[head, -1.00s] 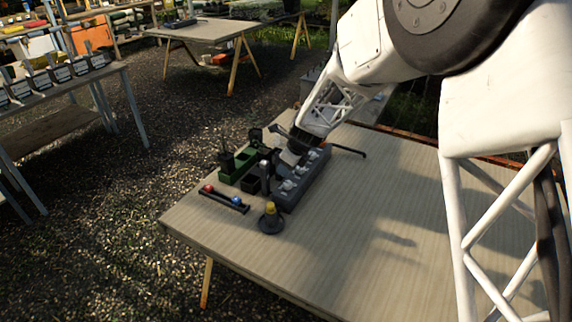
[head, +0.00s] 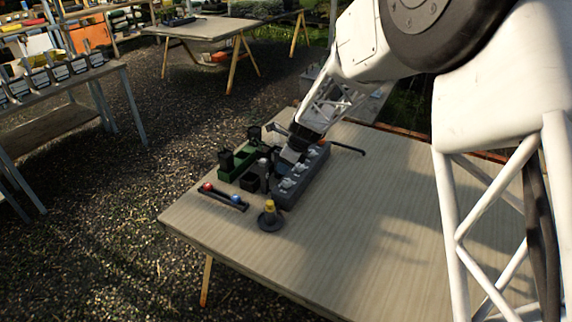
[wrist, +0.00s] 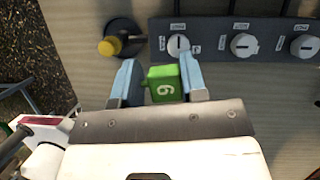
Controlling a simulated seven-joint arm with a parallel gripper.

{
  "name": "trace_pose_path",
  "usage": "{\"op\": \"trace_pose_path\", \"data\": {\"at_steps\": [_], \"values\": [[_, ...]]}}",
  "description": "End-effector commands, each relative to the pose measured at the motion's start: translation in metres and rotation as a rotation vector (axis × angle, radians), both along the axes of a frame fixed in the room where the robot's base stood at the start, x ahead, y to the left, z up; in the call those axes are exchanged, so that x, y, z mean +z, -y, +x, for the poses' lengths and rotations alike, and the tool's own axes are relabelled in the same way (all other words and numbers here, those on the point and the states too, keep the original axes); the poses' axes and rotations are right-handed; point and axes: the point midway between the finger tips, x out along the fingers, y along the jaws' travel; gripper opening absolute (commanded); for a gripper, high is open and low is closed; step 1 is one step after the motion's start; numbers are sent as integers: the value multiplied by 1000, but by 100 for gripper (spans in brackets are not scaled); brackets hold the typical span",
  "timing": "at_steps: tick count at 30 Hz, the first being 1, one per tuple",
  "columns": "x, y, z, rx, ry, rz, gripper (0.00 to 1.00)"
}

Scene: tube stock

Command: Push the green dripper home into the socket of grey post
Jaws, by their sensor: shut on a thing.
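My gripper (wrist: 160,66) is shut on the green dripper (wrist: 164,85), which shows as a small green block marked with a digit between the two blue fingers. In the head view my gripper (head: 290,157) is low over the dark grey strip (head: 287,201), and the dripper cannot be made out there. The strip (wrist: 212,27) carries several light round fittings with small labels. In the wrist view the dripper is apart from the nearest fitting (wrist: 178,45). I cannot tell for sure which part is the grey post; its socket is not clearly seen.
A yellow knob on a round dark base (head: 269,217) stands near the strip's front end; it also shows in the wrist view (wrist: 112,45). The table's right side (head: 380,220) is clear.

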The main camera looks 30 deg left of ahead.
Motion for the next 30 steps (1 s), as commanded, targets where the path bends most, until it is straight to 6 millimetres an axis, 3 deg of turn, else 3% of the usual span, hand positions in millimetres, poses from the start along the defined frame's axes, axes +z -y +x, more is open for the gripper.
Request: {"op": "trace_pose_path", "data": {"at_steps": [11,30], "values": [[-2,-10,12,423,-2,0,17],[-4,-29,35,1356,-5,-3,17]]}}
